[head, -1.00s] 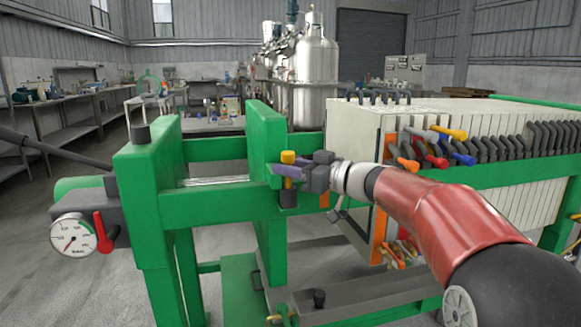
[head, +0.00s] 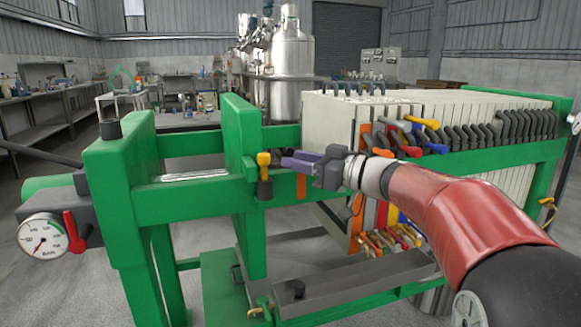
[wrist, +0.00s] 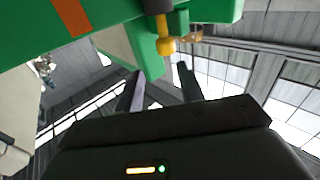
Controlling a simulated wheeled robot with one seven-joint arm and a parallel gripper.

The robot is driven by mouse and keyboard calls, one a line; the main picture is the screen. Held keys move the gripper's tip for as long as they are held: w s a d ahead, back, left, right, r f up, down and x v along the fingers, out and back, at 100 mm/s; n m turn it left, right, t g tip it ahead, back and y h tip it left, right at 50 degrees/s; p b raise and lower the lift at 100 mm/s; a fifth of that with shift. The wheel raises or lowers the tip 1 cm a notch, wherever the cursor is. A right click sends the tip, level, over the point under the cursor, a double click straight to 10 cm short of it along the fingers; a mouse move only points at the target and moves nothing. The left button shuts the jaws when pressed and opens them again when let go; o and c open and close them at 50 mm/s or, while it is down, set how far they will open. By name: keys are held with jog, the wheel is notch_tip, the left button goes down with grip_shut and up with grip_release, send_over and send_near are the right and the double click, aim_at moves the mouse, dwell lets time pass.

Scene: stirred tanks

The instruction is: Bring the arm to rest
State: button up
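My arm reaches in from the lower right of the head view. My gripper (head: 299,163) is open and empty, its purple-grey fingers pointing left beside the green frame (head: 225,185) of the filter press. The yellow-topped valve handle (head: 264,159) stands upright on its black body just left of the fingertips, with a small gap. In the wrist view the two fingers of my gripper (wrist: 160,70) are spread apart with nothing between them. The yellow handle (wrist: 166,46) shows beyond the tips there.
White press plates (head: 325,120) with coloured handles (head: 415,132) stand close behind my wrist. A pressure gauge (head: 42,238) with a red lever is at the left. A grey tray (head: 355,285) lies below. Steel tanks (head: 290,60) and benches are farther back.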

jog(key=s+d+m+t+h, duration=0.65)
jog(key=d+m+h, duration=0.4)
jog(key=h, duration=0.35)
jog(key=s+f+m+g+h, duration=0.1)
jog(key=s+f+g, duration=1)
jog(key=s+f, duration=1.2)
jog(key=shift+s, duration=1.05)
jog(key=shift+a, duration=0.1)
